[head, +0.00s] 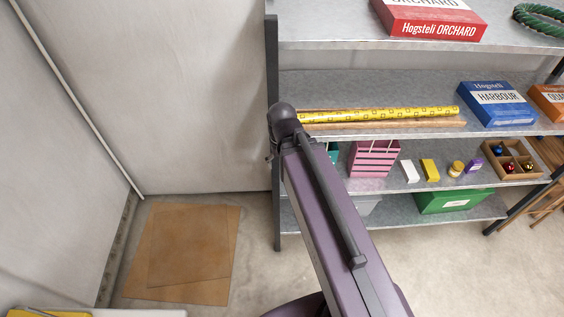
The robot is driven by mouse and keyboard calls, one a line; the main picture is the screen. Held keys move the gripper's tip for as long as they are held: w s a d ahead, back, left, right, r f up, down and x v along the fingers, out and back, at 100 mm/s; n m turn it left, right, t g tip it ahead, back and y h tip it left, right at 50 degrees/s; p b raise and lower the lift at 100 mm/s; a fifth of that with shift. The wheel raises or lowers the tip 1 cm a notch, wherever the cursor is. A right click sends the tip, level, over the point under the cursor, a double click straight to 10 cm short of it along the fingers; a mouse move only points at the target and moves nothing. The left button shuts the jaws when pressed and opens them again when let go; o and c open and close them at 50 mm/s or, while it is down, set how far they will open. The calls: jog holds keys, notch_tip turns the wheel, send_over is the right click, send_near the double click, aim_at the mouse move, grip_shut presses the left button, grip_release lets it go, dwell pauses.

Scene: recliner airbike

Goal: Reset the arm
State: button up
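My arm, a long purple link with a dark rounded joint at its upper end, reaches up from the bottom of the head view in front of a metal shelf unit (400,62). My gripper does not show in this view. The far end of the arm past the dark joint is hidden, and I cannot tell whether anything is held.
The shelves hold a yellow patterned roll (385,115), a red box (430,20), a blue box (497,103), a pink drawer unit (374,158), a compartment tray (512,160) and a green bin (448,199). Brown sheets (190,245) lie on the floor at the left.

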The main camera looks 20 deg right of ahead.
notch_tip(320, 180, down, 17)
jog(key=b, duration=1.7)
dwell(0.3)
